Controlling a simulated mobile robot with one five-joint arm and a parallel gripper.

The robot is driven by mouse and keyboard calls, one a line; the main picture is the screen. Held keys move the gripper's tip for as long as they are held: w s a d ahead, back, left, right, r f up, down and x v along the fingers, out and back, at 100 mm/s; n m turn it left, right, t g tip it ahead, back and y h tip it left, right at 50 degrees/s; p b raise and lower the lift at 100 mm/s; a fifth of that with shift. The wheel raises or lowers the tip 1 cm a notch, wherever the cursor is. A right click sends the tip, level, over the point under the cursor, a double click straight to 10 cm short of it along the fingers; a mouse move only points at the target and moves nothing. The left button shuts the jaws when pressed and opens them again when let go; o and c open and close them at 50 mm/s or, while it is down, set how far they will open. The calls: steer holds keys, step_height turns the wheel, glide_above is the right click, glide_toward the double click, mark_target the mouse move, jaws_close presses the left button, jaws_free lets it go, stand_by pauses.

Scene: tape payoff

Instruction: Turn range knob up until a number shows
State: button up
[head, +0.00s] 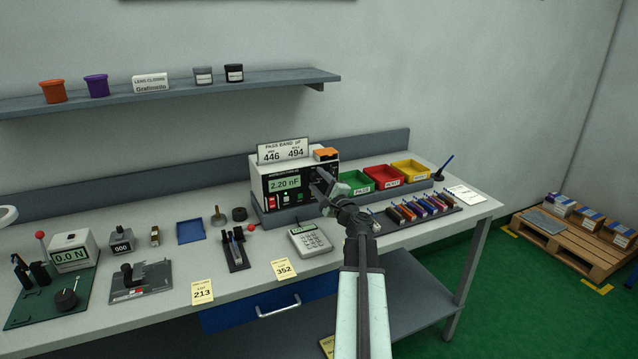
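The meter (262,188) is a white box with a dark front panel on the workbench, below the back wall. Its green display (285,184) reads 2.20 nF. My gripper (319,182) is at the right part of the meter's front panel, where it covers the controls. The range knob cannot be made out clearly behind it. I cannot tell whether the fingers touch or hold a knob, or whether they are open or shut.
A "PASS BAND" sign (283,150) with 446 and 494 and an orange item (326,154) sit on the meter. Green (355,183), red (385,176) and yellow bins (411,169) stand to its right. A calculator (309,240) lies in front, with a rack of colored pieces (445,214) at right.

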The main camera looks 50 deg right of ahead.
steer(key=v, duration=0.7)
steer(key=shift+s+b, duration=0.4)
steer(key=shift+b, duration=0.05)
steer(key=shift+a+f, duration=0.15)
